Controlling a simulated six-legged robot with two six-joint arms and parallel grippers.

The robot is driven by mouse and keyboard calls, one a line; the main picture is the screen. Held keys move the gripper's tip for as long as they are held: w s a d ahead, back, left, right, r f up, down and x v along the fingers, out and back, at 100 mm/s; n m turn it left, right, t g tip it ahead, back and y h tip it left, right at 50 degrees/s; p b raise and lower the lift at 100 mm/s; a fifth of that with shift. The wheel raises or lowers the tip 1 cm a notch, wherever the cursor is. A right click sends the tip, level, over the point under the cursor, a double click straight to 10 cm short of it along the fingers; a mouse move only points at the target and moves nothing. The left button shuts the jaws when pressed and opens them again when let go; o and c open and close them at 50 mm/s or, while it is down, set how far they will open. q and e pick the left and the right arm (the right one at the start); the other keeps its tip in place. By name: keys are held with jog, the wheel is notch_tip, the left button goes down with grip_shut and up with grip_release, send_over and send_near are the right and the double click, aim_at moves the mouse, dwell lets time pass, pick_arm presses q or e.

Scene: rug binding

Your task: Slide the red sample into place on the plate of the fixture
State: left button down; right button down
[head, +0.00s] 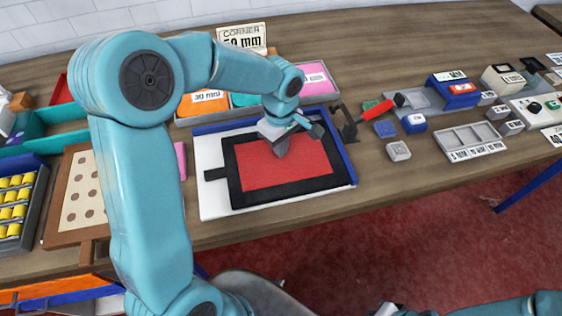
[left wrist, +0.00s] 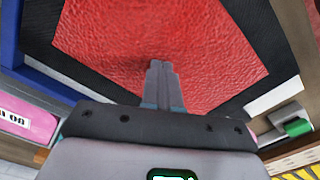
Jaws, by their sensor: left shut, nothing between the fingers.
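The red sample (head: 290,168) lies flat on the white plate (head: 213,202) of the fixture, inside a black border with a dark tab (head: 214,174) on its left. Blue rails (head: 341,147) run along the plate's back and right sides. A pale strip shows between the border and the back rail. My left gripper (head: 281,150) points down over the sample's rear part. In the left wrist view its fingertips (left wrist: 160,68) are together and empty over the red surface (left wrist: 190,35); I cannot tell if they touch. Only a bit of my right arm's end shows at the bottom edge, its fingers hidden.
A red-handled dark clamp (head: 372,112) stands just right of the plate. Small blocks (head: 398,151) and a grey compartment tray (head: 472,142) lie farther right. A board with holes (head: 86,195) is at left. Coloured bins stand behind the plate. The table's front edge is close.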

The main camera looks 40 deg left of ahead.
pick_arm(q)
jog(key=shift+w+a+f+p, duration=0.1)
jog(key=shift+w+a+p, duration=0.2)
jog(key=shift+w+a, duration=1)
jog(key=shift+s+a, duration=0.1)
jog(key=shift+a, duration=0.1)
jog(key=shift+w+a+p, duration=0.5)
jog(key=shift+w+a, duration=0.55)
jog(key=shift+a, duration=0.1)
jog(key=shift+a, duration=0.1)
jog(key=shift+w+a, duration=0.25)
jog(key=shift+w, duration=0.05)
jog(key=shift+w+a, duration=0.1)
